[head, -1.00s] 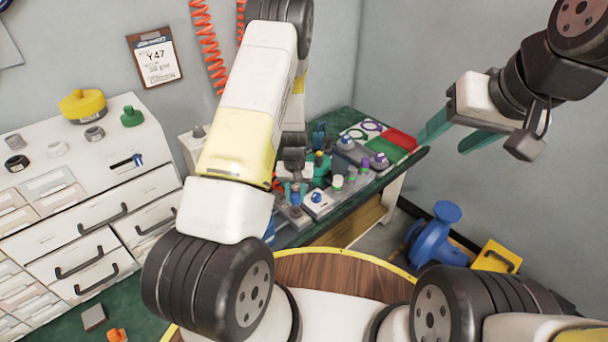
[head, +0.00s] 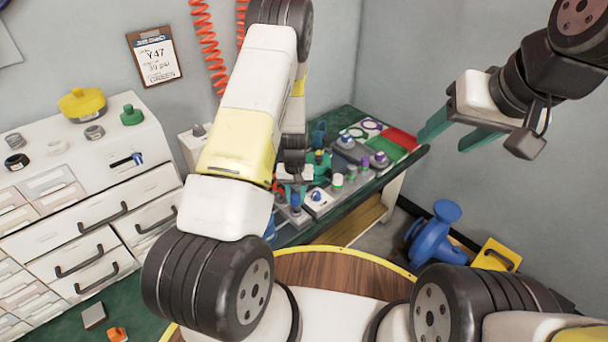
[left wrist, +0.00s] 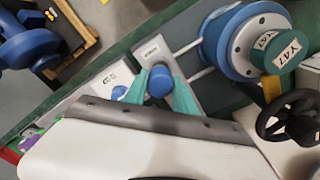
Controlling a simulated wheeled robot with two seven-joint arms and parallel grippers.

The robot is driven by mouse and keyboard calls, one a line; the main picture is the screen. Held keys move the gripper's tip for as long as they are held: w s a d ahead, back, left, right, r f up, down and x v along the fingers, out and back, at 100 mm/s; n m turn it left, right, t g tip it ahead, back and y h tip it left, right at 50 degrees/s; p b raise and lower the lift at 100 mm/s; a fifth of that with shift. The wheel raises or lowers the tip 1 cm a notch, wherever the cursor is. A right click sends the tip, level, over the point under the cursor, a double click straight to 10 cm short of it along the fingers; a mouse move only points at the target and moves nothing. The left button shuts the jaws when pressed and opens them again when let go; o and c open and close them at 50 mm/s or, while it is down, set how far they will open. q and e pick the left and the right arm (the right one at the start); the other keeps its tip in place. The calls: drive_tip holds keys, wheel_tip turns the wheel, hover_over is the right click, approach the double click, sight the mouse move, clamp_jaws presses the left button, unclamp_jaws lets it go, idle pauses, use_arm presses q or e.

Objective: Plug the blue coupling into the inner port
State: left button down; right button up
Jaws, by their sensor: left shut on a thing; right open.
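My left gripper (head: 294,193) is shut on the blue coupling (left wrist: 160,82), seen between its two green fingertips in the left wrist view. The coupling also shows in the head view (head: 296,199), at the grey block (left wrist: 153,50) near the bench's front edge. I cannot tell whether it is seated in a port or just above one. No port opening is visible under it, and I cannot tell which one is the inner port. My right gripper (head: 458,136) is open and empty, in the air right of the bench.
A white block with a blue knob (head: 317,195) stands close to the right of the coupling. A blue flanged part with a green cap (left wrist: 275,45) is close by in the wrist view. More fittings and a red tray (head: 400,139) lie farther back on the bench.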

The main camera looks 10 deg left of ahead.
use_arm(q)
drive_tip(key=shift+f, duration=0.7)
drive_tip(key=c, duration=0.9)
unclamp_jaws()
drive_tip(key=shift+c, duration=0.2)
drive_tip(key=shift+r, duration=3.85)
